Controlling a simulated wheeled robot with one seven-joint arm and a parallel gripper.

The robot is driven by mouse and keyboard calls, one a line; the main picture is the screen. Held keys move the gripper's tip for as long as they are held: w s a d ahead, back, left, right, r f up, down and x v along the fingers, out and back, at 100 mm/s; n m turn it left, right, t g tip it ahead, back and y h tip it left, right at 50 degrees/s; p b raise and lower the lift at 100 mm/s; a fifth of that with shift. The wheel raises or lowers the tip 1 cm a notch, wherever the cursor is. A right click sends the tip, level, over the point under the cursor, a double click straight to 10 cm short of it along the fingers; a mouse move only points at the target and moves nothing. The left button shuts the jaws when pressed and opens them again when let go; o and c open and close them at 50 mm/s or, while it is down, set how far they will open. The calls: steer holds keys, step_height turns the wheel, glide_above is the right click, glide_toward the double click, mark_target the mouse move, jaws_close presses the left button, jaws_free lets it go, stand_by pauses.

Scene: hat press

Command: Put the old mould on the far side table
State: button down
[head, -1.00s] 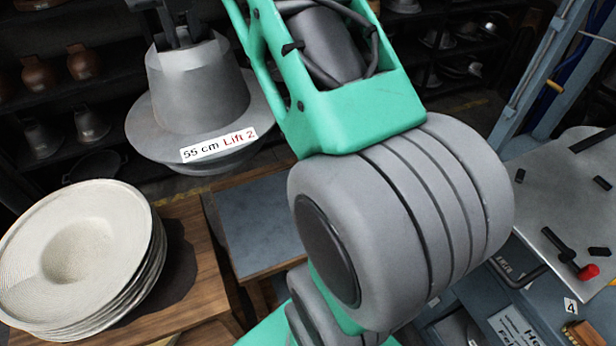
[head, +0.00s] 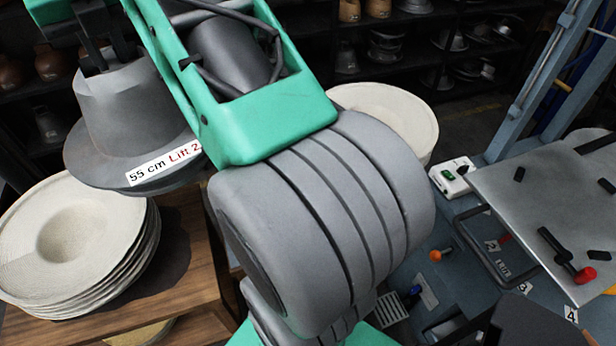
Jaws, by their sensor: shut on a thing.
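The old mould (head: 130,115) is a grey metal hat shape with a wide brim and a white label reading "55 cm Lift 2". It hangs in the air at the upper left, tilted slightly in the picture. My gripper (head: 97,58) is shut on its top; the fingertips are partly hidden in the crown. The mould's brim overlaps the pale hat stack in the picture, but the gap between them is unclear. A wooden side table (head: 195,290) stands below it at the lower left. I cannot tell whether this is the far side table. My arm hides the middle of the scene.
A stack of pale hats (head: 65,240) is at the left of the wooden table. Another pale hat (head: 390,105) shows behind my arm. A blue press with a metal plate (head: 545,200) and levers stands right. Dark shelves (head: 300,50) of moulds line the back.

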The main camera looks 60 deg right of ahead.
steer(key=shift+m+h, duration=0.5)
steer(key=shift+m, duration=0.4)
steer(key=s+d+f+b, duration=0.2)
steer(key=f+b, duration=0.1)
steer(key=f, duration=0.1)
steer(key=s+d+f+b, duration=0.2)
steer(key=d+f+b, duration=0.1)
steer(key=f, duration=0.1)
steer(key=s+d+f+b, duration=0.2)
steer(key=d+f+b, duration=0.1)
steer(key=f, duration=0.2)
steer(key=shift+s+d+b, duration=0.1)
steer(key=shift+d+b, duration=0.1)
steer(key=shift+b, duration=0.15)
steer(key=s+d+f+m+b, duration=0.1)
steer(key=s+d+f+b, duration=0.1)
steer(key=s+f+b, duration=0.3)
steer(key=s+d+f+m+b, duration=0.15)
steer(key=s+f+b, duration=0.25)
steer(key=f, duration=0.4)
steer(key=w+d+f+b, duration=0.8)
steer(key=w+f+b, duration=0.3)
steer(key=f+b, duration=0.1)
steer(key=shift+w+d+f+n+g+b, duration=0.2)
steer(key=shift+d+f+n+g+b, duration=0.15)
steer(key=shift+b, duration=0.55)
steer(key=shift+r, duration=0.1)
